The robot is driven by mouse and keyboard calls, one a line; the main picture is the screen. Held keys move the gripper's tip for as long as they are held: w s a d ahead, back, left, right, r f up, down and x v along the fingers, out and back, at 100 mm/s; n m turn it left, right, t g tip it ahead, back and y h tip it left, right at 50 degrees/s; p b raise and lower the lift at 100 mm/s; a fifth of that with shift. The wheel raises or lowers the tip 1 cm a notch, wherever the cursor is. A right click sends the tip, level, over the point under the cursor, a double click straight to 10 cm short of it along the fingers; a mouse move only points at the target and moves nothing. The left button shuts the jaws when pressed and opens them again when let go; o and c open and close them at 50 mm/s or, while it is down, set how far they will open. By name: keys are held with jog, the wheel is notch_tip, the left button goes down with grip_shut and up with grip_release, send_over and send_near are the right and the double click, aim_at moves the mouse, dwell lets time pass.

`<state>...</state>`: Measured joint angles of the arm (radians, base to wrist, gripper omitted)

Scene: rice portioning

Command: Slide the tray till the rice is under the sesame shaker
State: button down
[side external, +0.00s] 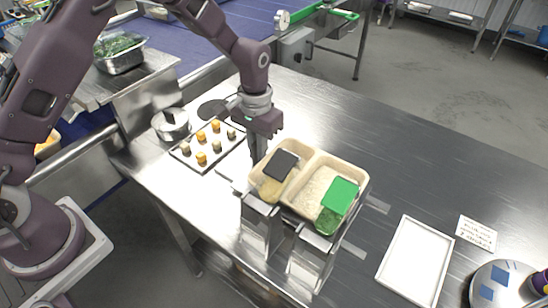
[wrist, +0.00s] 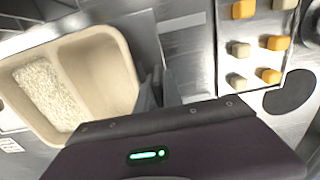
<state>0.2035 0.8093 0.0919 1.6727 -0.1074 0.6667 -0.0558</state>
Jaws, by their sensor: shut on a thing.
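The beige tray (side external: 317,158) has two compartments and sits under two shakers on metal stands. White rice (side external: 315,187) lies in its right compartment; the left compartment looks empty. In the wrist view the tray (wrist: 120,85) shows with rice (wrist: 47,95) in the compartment farther from my gripper. The black-lidded shaker (side external: 281,165) with tan contents, which look like sesame, is over the left compartment. The green-lidded shaker (side external: 340,194) with green contents is over the rice side. My gripper (side external: 256,155) is shut on the tray's left wall; the fingertips are partly hidden.
A flat tray of small yellow and pale pieces (side external: 208,145) lies left of my gripper, near a metal pot (side external: 170,125). A white empty tray (side external: 416,262), a written card (side external: 477,233) and a round plate (side external: 503,288) lie to the right. The table behind is clear.

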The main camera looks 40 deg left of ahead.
jog(key=a, duration=0.6)
jog(key=shift+a+r, duration=0.1)
jog(key=shift+a, duration=0.05)
jog(key=c, duration=1.8)
grip_release()
jog(key=shift+o, duration=0.2)
notch_tip(320, 180, up, 7)
